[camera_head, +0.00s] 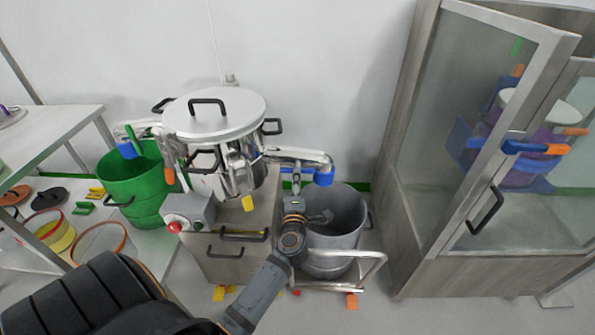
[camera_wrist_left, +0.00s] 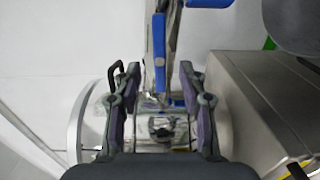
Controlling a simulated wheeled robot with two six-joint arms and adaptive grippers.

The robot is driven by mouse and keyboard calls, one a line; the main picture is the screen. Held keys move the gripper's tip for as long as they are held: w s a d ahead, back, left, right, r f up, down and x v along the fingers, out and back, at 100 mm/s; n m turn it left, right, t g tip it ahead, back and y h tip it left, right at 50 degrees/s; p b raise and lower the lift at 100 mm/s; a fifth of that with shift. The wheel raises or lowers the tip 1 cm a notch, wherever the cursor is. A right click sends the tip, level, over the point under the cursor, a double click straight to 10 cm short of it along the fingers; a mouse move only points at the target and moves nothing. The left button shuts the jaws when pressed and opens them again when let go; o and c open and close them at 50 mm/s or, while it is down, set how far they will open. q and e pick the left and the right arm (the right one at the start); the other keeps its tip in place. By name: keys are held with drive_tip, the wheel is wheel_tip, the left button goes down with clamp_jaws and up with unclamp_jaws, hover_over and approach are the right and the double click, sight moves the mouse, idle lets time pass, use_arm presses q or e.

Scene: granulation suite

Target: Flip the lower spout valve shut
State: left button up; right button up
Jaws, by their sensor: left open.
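A silver spout (camera_head: 300,155) sticks out to the right from the lidded steel machine (camera_head: 214,112). A blue valve handle (camera_head: 323,176) hangs at its outer end. In the left wrist view the spout (camera_wrist_left: 159,50) comes in from the top, with a long blue lever part (camera_wrist_left: 188,88) reaching down between the fingers. My left gripper (camera_head: 308,214) is just below the spout, above the grey bin; it also shows in the left wrist view (camera_wrist_left: 161,86). It is open, its fingers on either side of the spout end, and holds nothing. Whether a finger touches the lever I cannot tell. My right gripper is out of view.
A grey bin (camera_head: 345,238) stands on a wheeled frame (camera_head: 368,262) under the spout. The machine's cabinet (camera_head: 232,262) is close on the left, with a red button box (camera_head: 188,212). A green bin (camera_head: 140,190) stands farther left. A glass-door cabinet (camera_head: 425,215) stands at right.

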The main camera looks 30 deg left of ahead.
sight(298, 167)
use_arm(q)
drive_tip(key=x, duration=0.5)
drive_tip(key=shift+w+a, duration=0.2)
drive_tip(key=shift+w, duration=0.15)
drive_tip(key=shift+c, duration=0.4)
clamp_jaws()
